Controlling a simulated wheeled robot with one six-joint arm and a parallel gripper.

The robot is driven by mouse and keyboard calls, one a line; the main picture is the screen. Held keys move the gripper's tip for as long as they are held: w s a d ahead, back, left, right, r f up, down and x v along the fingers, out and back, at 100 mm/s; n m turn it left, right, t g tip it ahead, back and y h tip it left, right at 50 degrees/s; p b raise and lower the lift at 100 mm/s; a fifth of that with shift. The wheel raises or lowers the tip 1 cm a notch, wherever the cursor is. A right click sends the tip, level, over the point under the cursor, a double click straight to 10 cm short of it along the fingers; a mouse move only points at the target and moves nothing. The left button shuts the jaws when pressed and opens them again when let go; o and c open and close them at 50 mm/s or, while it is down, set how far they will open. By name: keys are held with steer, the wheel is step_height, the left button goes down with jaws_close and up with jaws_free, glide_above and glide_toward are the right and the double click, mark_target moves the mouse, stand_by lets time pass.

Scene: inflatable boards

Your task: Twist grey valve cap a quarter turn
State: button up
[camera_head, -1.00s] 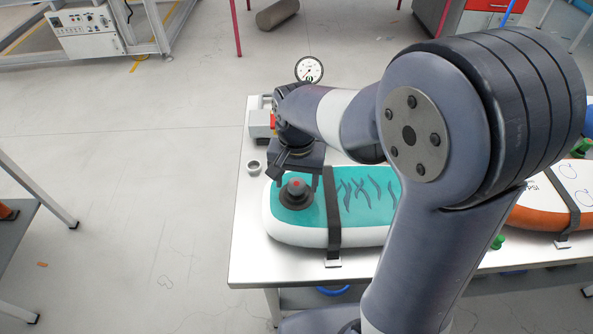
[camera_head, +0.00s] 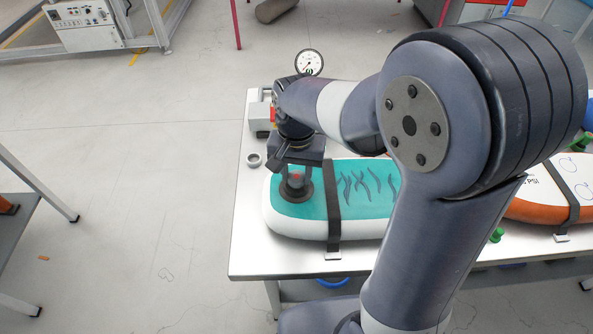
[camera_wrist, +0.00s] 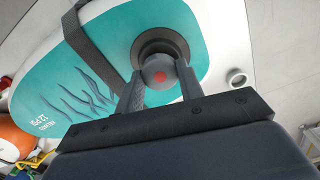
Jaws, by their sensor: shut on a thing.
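The teal inflatable board (camera_head: 352,205) with white sides lies on the table under a dark strap. Its grey valve cap with a red dot (camera_wrist: 158,75) sits in a dark round valve base (camera_wrist: 143,42) near the board's end. My gripper (camera_wrist: 160,80) points down over the valve and is shut on the grey cap, one finger on each side. In the head view my gripper (camera_head: 296,185) partly hides the cap. The cap's exact turn angle cannot be told.
A small grey ring (camera_head: 254,160) lies on the table (camera_head: 245,235) left of my gripper. A dial gauge (camera_head: 309,62) stands behind my wrist. A dark strap (camera_head: 333,205) crosses the board. An orange-sided board (camera_head: 540,210) lies at the right.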

steer(key=shift+c, duration=0.7)
steer(key=m, duration=0.5)
steer(key=shift+p, duration=0.35)
steer(key=shift+m, duration=1)
steer(key=m, duration=0.3)
steer(key=shift+p, duration=0.3)
steer(key=shift+m, duration=0.6)
steer(key=m, duration=0.3)
steer(key=shift+m, duration=0.4)
